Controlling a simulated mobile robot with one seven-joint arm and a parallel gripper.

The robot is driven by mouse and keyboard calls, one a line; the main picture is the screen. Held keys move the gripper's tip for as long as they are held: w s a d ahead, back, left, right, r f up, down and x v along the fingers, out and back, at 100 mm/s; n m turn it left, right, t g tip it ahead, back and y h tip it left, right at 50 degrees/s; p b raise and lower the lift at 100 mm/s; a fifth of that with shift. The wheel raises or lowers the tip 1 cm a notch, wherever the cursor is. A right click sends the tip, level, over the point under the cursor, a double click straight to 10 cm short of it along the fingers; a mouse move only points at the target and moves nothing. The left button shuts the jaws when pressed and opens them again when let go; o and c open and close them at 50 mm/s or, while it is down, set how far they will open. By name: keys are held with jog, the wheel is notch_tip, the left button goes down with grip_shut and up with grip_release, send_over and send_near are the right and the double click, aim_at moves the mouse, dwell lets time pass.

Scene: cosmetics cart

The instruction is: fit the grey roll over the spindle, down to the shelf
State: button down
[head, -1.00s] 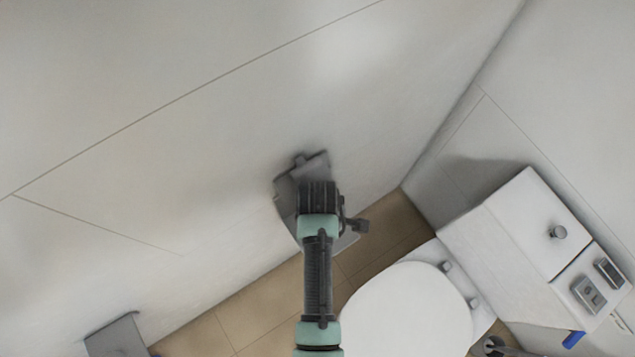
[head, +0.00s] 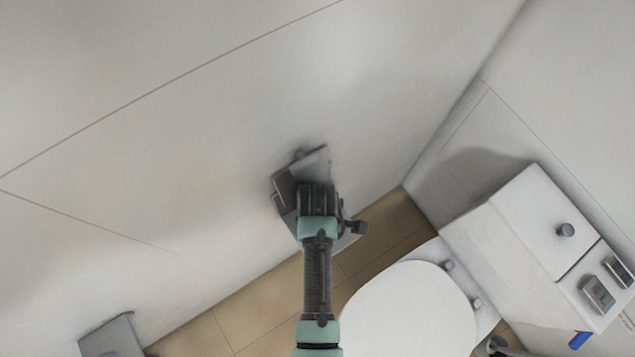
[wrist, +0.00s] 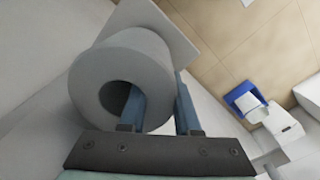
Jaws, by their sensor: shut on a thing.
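The grey roll (wrist: 122,72) is large in the wrist view, with its open core facing the camera. My gripper (wrist: 158,100) is shut on the roll's wall, one finger inside the core and the other along its outer right side. A flat light-grey plate (wrist: 172,28), which looks like the shelf, shows behind the roll; I cannot tell whether they touch. In the head view my gripper (head: 317,188) is at the wall, in front of grey plate-like parts (head: 285,190). It hides most of what lies there. The spindle is not visible in either view.
A white toilet (head: 408,315) with a boxy cistern (head: 525,220) stands to the right. A grey fixture (head: 113,338) is at the lower left. A blue-and-white object (wrist: 245,100) lies at right in the wrist view. Tan tiled floor (head: 250,308) shows below.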

jog(key=shift+f, duration=0.15)
jog(key=c, duration=0.5)
grip_release()
jog(key=shift+c, duration=0.2)
notch_tip(320, 180, up, 12)
jog(key=shift+f, duration=0.15)
jog(key=shift+r, duration=0.65)
jog(key=shift+s+f, duration=0.1)
